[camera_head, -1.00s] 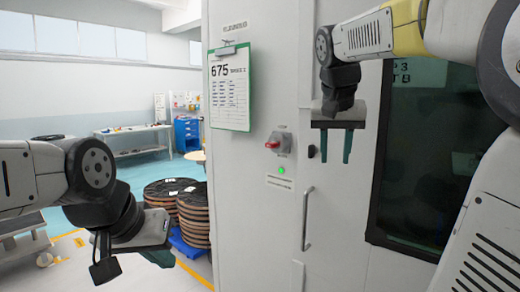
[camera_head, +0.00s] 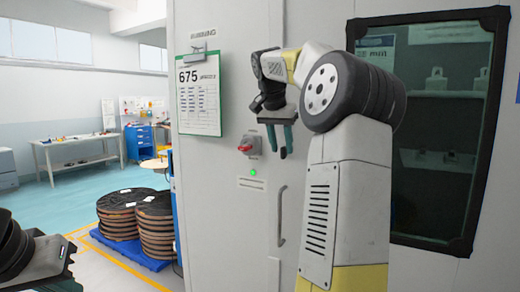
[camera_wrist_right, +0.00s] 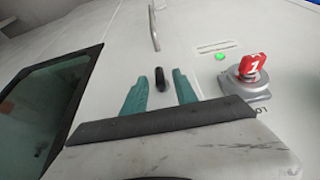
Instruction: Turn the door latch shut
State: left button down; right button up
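A small black latch knob (camera_wrist_right: 161,78) stands upright on the white cabinet door in the right wrist view. My right gripper (camera_head: 279,152) is open, its teal fingers pointing down in the head view. In the wrist view its fingers (camera_wrist_right: 160,76) lie either side of the latch in the picture, with clear gaps; I cannot tell the depth between them.
A red rotary switch (camera_head: 245,146) on a grey base is left of my right gripper, above a green light (camera_head: 253,172). A door handle (camera_head: 282,215) is below. A dark window (camera_head: 440,130) is at right.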

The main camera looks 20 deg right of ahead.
jog(key=shift+w+d+f, duration=0.15)
jog(key=shift+d+f, duration=0.05)
jog(key=shift+f, duration=0.45)
grip_shut()
